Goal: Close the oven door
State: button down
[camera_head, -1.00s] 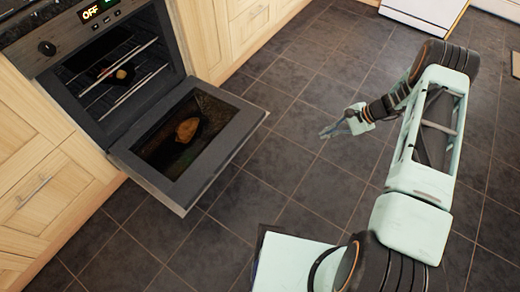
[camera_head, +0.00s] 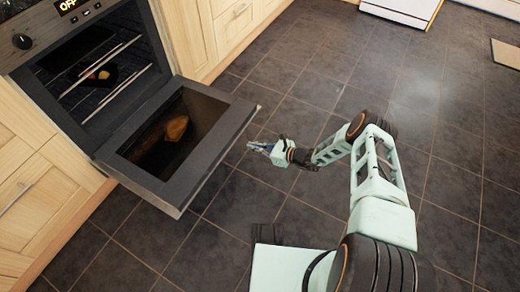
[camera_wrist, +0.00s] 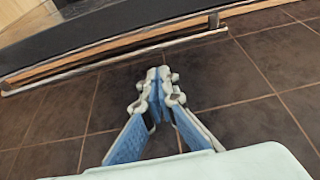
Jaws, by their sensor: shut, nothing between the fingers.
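The oven (camera_head: 88,62) is at the upper left in the head view, built into wooden cabinets. Its door (camera_head: 208,175) is folded down and open, with the dark glass (camera_head: 190,112) facing up. A brown patch shows in the glass. My gripper (camera_head: 254,146) is shut and empty, just right of the door's outer edge and apart from it in the picture. In the wrist view my gripper's blue and white fingers (camera_wrist: 160,85) are together. They point toward a long pale edge (camera_wrist: 130,56) across the top, which looks like the door's edge or handle.
Inside the oven, a dark tray with food (camera_head: 98,76) sits by the wire racks. Wooden cabinets (camera_head: 40,185) flank the oven. The dark tiled floor (camera_head: 300,90) is clear around my arm. A white appliance (camera_head: 400,8) stands at the far top.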

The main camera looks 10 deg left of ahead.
jog(key=shift+w+a+r+b, duration=0.1)
jog(key=shift+w+a+r, duration=0.15)
jog(key=shift+a+r, duration=0.25)
jog(key=shift+w+a+r+b, duration=0.1)
jog(key=shift+w+a+r, duration=0.2)
jog(key=shift+a, duration=0.45)
jog(key=shift+w+a+r+b, duration=0.1)
jog(key=shift+w+a+r, duration=0.1)
jog(key=shift+a+r, duration=0.35)
